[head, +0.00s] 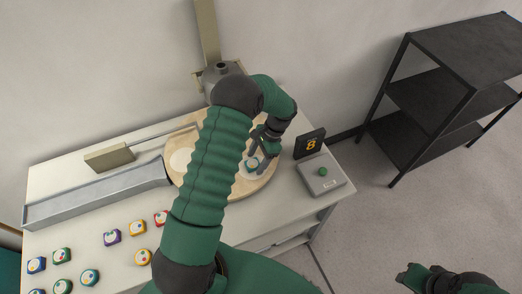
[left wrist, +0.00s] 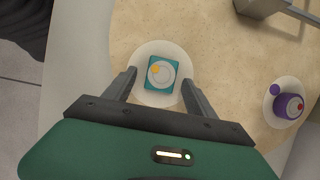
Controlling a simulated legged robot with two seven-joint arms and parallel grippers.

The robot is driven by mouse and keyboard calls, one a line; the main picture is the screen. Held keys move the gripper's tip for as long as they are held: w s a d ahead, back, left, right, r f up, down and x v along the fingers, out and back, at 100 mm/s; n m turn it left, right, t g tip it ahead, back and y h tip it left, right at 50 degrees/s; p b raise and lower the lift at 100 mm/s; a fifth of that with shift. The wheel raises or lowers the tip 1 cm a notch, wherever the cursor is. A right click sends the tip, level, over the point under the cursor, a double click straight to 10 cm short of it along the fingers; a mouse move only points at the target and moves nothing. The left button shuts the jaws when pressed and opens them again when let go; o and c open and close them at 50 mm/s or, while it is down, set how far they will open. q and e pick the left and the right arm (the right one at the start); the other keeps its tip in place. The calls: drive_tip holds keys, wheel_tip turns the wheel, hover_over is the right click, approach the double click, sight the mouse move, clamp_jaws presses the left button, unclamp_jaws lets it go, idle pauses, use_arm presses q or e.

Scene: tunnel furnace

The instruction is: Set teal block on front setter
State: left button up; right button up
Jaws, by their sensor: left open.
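The teal block (left wrist: 151,84) has a white round face with a yellow dot. It rests on a white round setter (left wrist: 143,58) on the round tan table (left wrist: 215,60). My left gripper (left wrist: 158,82) is open, its fingers on either side of the block with gaps. In the head view the left gripper (head: 262,146) is over the right part of the round table (head: 268,178), above the block (head: 252,164). My right gripper (head: 412,277) is at the lower right, away from the table, its jaws unclear.
A purple block (left wrist: 290,106) sits on another setter (left wrist: 271,108). Several colored blocks (head: 111,238) lie on the white bench at the lower left. A grey channel (head: 95,198), a display reading 8 (head: 310,144) and a green-button box (head: 321,176) flank the round table. A black shelf (head: 440,85) stands right.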

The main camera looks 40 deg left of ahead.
use_arm(q)
drive_tip(key=b+v, duration=0.1)
drive_tip(key=v, duration=1.5)
drive_tip(key=shift+b, duration=0.3)
